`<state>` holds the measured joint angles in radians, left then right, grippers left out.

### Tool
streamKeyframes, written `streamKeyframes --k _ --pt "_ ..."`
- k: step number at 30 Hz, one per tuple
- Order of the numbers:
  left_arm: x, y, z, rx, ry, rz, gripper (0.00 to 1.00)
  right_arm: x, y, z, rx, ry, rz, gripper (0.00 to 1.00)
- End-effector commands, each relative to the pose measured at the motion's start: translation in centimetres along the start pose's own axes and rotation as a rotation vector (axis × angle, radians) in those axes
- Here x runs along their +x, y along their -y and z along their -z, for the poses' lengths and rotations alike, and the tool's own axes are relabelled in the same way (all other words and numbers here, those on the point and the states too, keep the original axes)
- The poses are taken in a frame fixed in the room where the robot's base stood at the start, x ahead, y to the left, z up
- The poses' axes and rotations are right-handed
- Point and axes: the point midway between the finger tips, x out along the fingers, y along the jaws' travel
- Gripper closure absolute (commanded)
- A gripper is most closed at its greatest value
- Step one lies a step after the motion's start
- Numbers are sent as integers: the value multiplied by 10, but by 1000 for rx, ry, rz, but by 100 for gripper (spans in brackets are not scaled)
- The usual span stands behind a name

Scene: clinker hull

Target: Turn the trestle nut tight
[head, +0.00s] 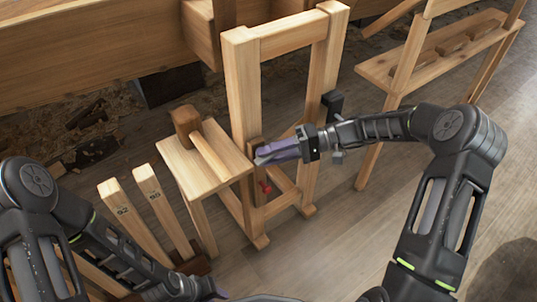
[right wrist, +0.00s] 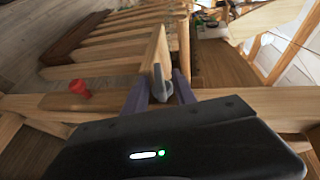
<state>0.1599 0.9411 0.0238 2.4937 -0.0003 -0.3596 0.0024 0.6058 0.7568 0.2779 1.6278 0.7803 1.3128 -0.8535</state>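The trestle (head: 240,90) is a pale wooden frame with two uprights, in the middle of the head view. In the right wrist view, a small grey piece (right wrist: 161,84), which looks like the nut, sits against a wooden post (right wrist: 150,60). The purple fingers of my right gripper (right wrist: 160,92) stand apart on either side of it, with narrow gaps showing. In the head view my right gripper (head: 268,152) is at the trestle's lower part and hides the nut. My left gripper (head: 215,294) is partly visible at the bottom edge; its opening is unclear.
A red piece (head: 265,187) is just below my right gripper. Two numbered boards (head: 150,195) lean at lower left. A wooden rack (head: 440,55) stands at right.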

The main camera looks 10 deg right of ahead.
Motion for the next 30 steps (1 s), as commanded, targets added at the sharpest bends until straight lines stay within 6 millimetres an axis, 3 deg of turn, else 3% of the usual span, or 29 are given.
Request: streamKeyframes --k 9,15,26,30 --pt "-8 -5 -2 3 6 -3 67 -50 1 1 0 -5 -2 67" --pt "-18 -9 -3 5 8 -4 67 -68 1 0 3 -2 2 67" --pt "-18 -10 -3 5 8 -4 67 -74 0 0 0 -2 -1 67" --pt "-18 -10 -3 5 8 -4 67 -74 -1 0 12 -3 -2 58"
